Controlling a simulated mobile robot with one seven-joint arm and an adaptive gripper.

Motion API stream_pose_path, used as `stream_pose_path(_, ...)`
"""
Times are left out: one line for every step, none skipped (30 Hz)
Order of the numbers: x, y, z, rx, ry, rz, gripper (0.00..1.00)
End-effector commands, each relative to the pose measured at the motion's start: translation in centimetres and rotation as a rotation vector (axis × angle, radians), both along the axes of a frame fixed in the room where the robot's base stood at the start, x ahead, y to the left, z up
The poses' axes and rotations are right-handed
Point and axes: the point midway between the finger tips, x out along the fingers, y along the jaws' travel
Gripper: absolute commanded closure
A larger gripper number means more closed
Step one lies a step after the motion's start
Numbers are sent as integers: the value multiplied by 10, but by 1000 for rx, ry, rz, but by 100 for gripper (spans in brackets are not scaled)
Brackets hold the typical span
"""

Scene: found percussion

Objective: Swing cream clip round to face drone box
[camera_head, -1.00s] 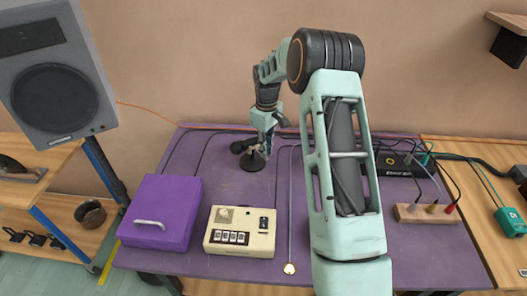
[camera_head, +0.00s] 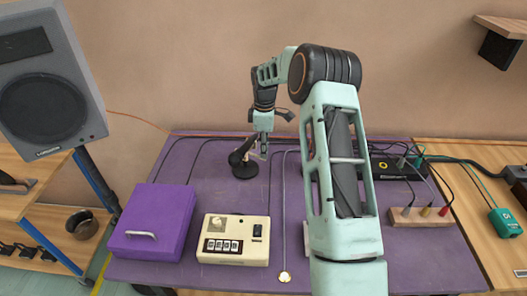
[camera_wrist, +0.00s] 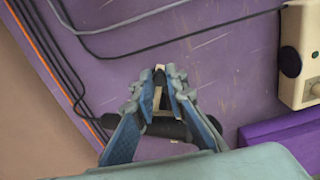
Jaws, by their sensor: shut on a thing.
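My gripper (camera_head: 263,152) points down at the back of the purple table, just right of a small black stand (camera_head: 244,172) with a round base. In the wrist view my gripper (camera_wrist: 161,80) has its blue fingers closed together on a small cream piece, the cream clip (camera_wrist: 157,97). A dark cylinder (camera_wrist: 165,128) lies behind the fingers there; they hide part of it and of the clip. No label that I can read marks the drone box. A cream box with counter wheels (camera_head: 233,241) stands at the front, and a black box (camera_head: 397,167) at the back right.
A purple case (camera_head: 154,222) stands front left, and a wooden block with knobs and plugs (camera_head: 420,216) on the right. Thin cables run along the back edge. The table between stand and cream box is clear.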

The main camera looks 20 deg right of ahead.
Motion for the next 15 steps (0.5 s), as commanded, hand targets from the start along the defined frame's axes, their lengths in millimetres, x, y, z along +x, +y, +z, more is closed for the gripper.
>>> stream_pose_path(3, -1, 1, 1, -4, 23, 100)
stream_pose_path(3, -1, 1, 1, -4, 38, 100)
stream_pose_path(4, -2, 1, 1, -3, 58, 100)
stream_pose_path(5, -2, 1, 1, -3, 73, 100)
stream_pose_path(6, -2, 1, 1, -3, 88, 100)
stream_pose_path(7, -3, 1, 1, -3, 108, 100)
stream_pose_path(8, -4, 1, 1, -4, 122, 100)
stream_pose_path(9, -4, 1, 0, -4, 138, 100)
stream_pose_path(11, -5, 1, 0, -4, 157, 100)
stream_pose_path(12, -5, 1, 1, -4, 173, 100)
stream_pose_path(12, -5, 1, 1, -4, 187, 100)
stream_pose_path(14, -6, 1, 1, -4, 208, 100)
stream_pose_path(15, -6, 1, 1, -3, 222, 100)
stream_pose_path(16, -6, 1, 1, -3, 237, 100)
stream_pose_path(17, -7, 1, 1, -3, 255, 100)
